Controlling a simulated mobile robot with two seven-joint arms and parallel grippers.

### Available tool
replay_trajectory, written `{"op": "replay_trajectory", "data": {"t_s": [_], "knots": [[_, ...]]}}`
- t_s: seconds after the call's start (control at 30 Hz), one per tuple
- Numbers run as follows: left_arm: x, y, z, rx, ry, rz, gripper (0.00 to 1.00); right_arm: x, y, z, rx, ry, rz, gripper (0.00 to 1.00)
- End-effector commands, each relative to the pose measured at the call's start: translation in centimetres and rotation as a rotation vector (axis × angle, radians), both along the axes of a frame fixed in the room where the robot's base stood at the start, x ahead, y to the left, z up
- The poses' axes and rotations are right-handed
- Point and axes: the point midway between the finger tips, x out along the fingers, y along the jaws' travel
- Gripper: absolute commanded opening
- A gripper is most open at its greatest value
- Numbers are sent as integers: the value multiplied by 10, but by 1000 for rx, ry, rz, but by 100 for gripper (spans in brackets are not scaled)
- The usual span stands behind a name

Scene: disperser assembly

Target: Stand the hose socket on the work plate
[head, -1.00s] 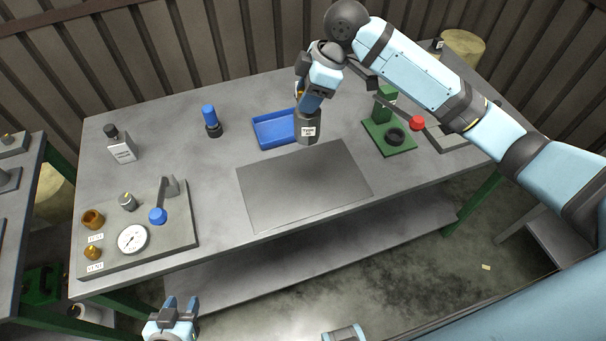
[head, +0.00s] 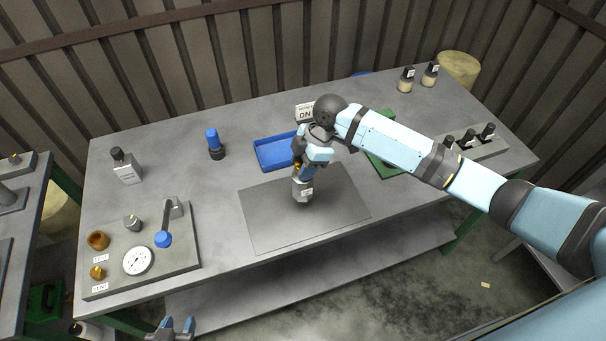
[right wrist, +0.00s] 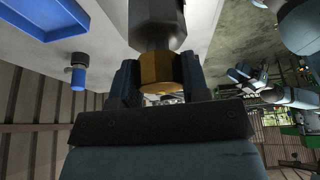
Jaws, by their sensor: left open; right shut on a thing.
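The hose socket (head: 302,190) is a grey faceted body with a small white label, in the head view. My right gripper (head: 299,170) is shut on its upper end. The right wrist view shows the fingers (right wrist: 160,78) on either side of the brass hex part (right wrist: 157,68), with the grey body (right wrist: 157,22) beyond. The socket is roughly upright over the middle of the dark work plate (head: 265,218); I cannot tell whether its lower end touches. My left gripper (head: 176,326) is open and empty at the bottom edge of the head view, in front of the bench.
A blue tray (head: 268,157) stands just behind the plate, with a blue-topped black part (head: 215,145) to its left. A gauge board (head: 185,255) is at left. My right arm partly hides a green stand (head: 378,163). The plate around the socket is clear.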

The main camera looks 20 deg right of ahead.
Motion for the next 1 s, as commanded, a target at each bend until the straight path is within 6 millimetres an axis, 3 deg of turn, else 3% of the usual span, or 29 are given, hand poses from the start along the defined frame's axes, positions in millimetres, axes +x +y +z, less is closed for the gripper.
{"op": "replay_trajectory", "data": {"t_s": [0.17, 0.47, 0.83, 0.87, 0.93, 1.0], "knots": [[0, 0, 2, 0, 0, 1, 43, 0, 0, -9, 1, 0, -1, 0], [-1, 1, 7, 1, 1, 2, 43, 0, 0, -46, 0, 0, 0, 0], [-1, 1, 4, 0, 1, 4, 43, 0, 0, -51, 1, -1, 0, 0], [-1, 1, 4, 1, 2, 4, 43, 0, 0, -51, -1, 0, -1, 49], [-1, 1, 4, 1, 2, 4, 43, 0, 0, -51, -1, 0, -1, 65], [-1, 1, 4, 1, 2, 4, 43, 0, 0, -51, -1, 0, -1, 67]]}}
